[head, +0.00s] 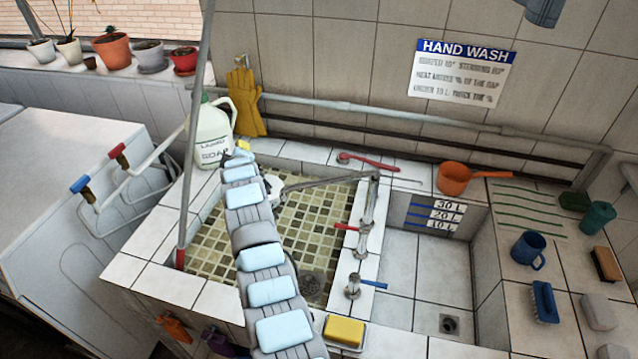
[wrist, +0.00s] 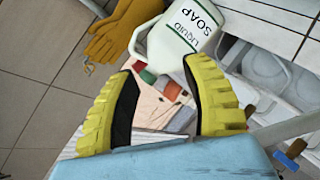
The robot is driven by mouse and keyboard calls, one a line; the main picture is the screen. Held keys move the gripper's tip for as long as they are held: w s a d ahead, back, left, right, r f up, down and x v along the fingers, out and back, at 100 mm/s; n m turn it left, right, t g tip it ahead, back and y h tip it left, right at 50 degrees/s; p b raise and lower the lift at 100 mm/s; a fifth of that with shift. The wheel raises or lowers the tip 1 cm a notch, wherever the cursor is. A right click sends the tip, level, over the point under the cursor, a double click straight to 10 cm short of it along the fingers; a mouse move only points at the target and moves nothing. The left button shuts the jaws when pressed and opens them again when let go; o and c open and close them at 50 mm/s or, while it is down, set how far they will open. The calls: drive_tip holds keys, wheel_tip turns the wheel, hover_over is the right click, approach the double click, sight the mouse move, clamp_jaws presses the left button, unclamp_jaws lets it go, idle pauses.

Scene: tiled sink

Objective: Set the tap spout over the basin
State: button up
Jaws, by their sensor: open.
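The tap (head: 368,215) stands on the tiled divider between the two basins. Its long grey spout (head: 325,181) reaches left over the mosaic-floored basin (head: 318,235). The spout's outer end is close to my arm, and I cannot tell whether they touch. The tap has a red lever (head: 346,227) and a blue lever (head: 373,284). My gripper (head: 243,149) is beyond the spout's outer end, near the back edge of the mosaic basin. In the wrist view its yellow ribbed fingers (wrist: 160,66) are apart with nothing held between them. The spout does not show there.
A white soap jug (head: 213,133) stands just left of my gripper, with yellow gloves (head: 245,100) hanging behind. A plain tiled basin (head: 425,262) lies right of the tap. An orange dipper (head: 455,179) and yellow sponge (head: 344,331) sit on ledges. A slanted pole crosses the left.

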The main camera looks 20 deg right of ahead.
wheel_tip(320, 180, up, 3)
drive_tip(key=s+d+n+g, duration=0.1)
drive_tip(key=d+n+g, duration=0.1)
drive_tip(key=g, duration=0.1)
drive_tip(key=n+g+h+b, duration=0.3)
drive_tip(key=n+g+h, duration=0.1)
drive_tip(key=g, duration=0.5)
approach(319, 181)
drive_tip(key=p+x, duration=0.4)
drive_tip(key=x, duration=0.6)
clamp_jaws()
